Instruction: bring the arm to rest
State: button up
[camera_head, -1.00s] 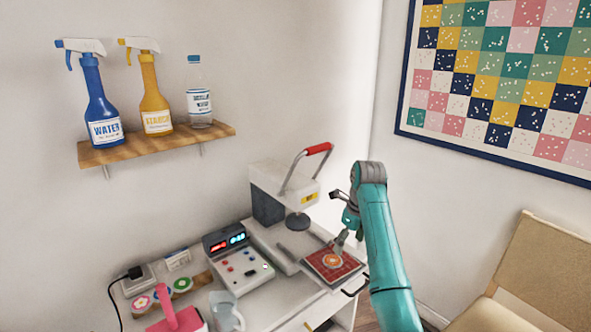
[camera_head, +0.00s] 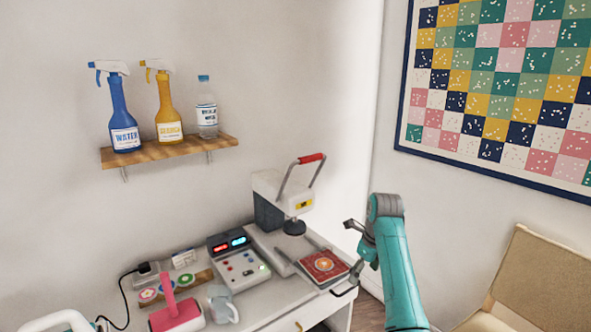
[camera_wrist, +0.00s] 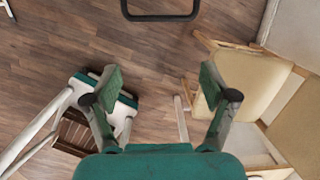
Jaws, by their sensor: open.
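My gripper (camera_wrist: 158,90) is open and empty in the wrist view, its two fingers well apart over the wooden floor. In the head view my teal arm rises at the lower right, and the gripper (camera_head: 352,262) is at its left, beside the right end of the white cabinet (camera_head: 283,313).
A press with a red handle (camera_head: 283,195), a control box (camera_head: 237,262), a pink iron-like object (camera_head: 176,312) and a mug (camera_head: 222,303) stand on the cabinet. Bottles stand on a wall shelf (camera_head: 170,152). A tan chair (camera_head: 535,275) is at the right; floor (camera_wrist: 160,45) shows below.

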jog(key=s+f+n+t, duration=0.1)
jog(key=s+f+n, duration=0.25)
jog(key=f, duration=0.75)
jog(key=s+f+n+t, duration=0.25)
jog(key=s+f, duration=0.25)
jog(key=f, duration=0.7)
jog(key=s+f+n+t, duration=0.1)
jog(key=s+f+n, duration=0.4)
jog(key=s, duration=0.5)
jog(key=s+f+n+t, duration=0.2)
jog(key=s+f, duration=0.4)
jog(key=s, duration=0.4)
jog(key=s+r+n+t+h, duration=0.1)
jog(key=s+r+n+t, duration=0.2)
jog(key=s, duration=0.8)
jog(key=s+r+n, duration=0.2)
jog(key=s+n, duration=0.2)
jog(key=s, duration=0.6)
jog(key=s+r+n+t, duration=0.2)
jog(key=s+r+n, duration=0.2)
jog(key=s+r, duration=0.4)
jog(key=s+r+n+t, duration=0.1)
jog(key=s+r+n, duration=0.3)
jog(key=s+r, duration=0.4)
notch_tip(320, 180, up, 5)
jog(key=shift+a+f+t, duration=0.15)
jog(key=shift+a+t, duration=0.2)
jog(key=shift+a, duration=0.1)
